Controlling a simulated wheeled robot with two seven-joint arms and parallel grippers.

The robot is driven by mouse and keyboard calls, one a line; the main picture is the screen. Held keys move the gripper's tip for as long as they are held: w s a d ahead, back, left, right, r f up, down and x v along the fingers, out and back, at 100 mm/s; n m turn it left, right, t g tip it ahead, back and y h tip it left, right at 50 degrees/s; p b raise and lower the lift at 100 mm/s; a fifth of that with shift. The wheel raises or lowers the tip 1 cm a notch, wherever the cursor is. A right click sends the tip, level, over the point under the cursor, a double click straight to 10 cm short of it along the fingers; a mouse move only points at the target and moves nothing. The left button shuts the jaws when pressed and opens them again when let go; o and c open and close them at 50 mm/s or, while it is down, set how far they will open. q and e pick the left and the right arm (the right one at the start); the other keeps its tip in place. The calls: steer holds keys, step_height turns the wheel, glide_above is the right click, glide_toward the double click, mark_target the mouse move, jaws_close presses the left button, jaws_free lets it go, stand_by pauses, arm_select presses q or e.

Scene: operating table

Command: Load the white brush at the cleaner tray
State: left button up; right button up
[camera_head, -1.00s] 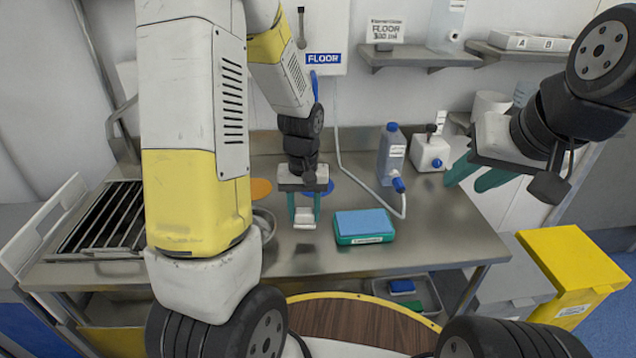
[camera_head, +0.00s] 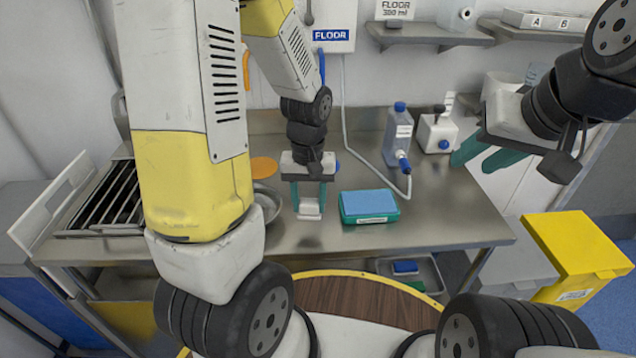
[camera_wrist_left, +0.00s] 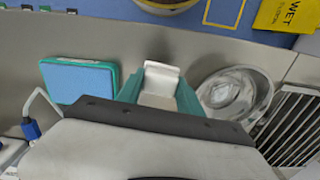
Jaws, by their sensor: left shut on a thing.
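The white brush (camera_head: 310,210) is between the teal fingers of my left gripper (camera_head: 309,198), which is shut on it. In the left wrist view the brush (camera_wrist_left: 160,82) shows as a pale block between the fingertips. A teal tray (camera_head: 369,219) with a blue top lies on the steel table to the right of the brush, apart from it. It also shows in the left wrist view (camera_wrist_left: 112,80). I cannot read its label or tell whether it is the cleaner tray. My right gripper (camera_head: 478,160) is empty and looks open at the right, away from the tray.
A metal bowl (camera_head: 272,203) stands just left of the brush. A slatted rack (camera_head: 110,200) is at the table's left end. A bottle (camera_head: 397,135) and a white canister (camera_head: 437,132) stand at the back right.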

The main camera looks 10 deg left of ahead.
arm_select(q)
steer(key=w+d+r, duration=0.4)
steer(key=w+d, duration=0.6)
steer(key=d, duration=0.4)
steer(key=shift+s+a+f, duration=0.1)
steer(key=shift+f, duration=1.15)
steer(key=shift+a+f, duration=0.1)
steer(key=shift+f, duration=1.15)
steer(key=shift+f, duration=0.55)
step_height(320, 180, up, 7)
steer(key=shift+s, duration=0.1)
stand_by(0.6)
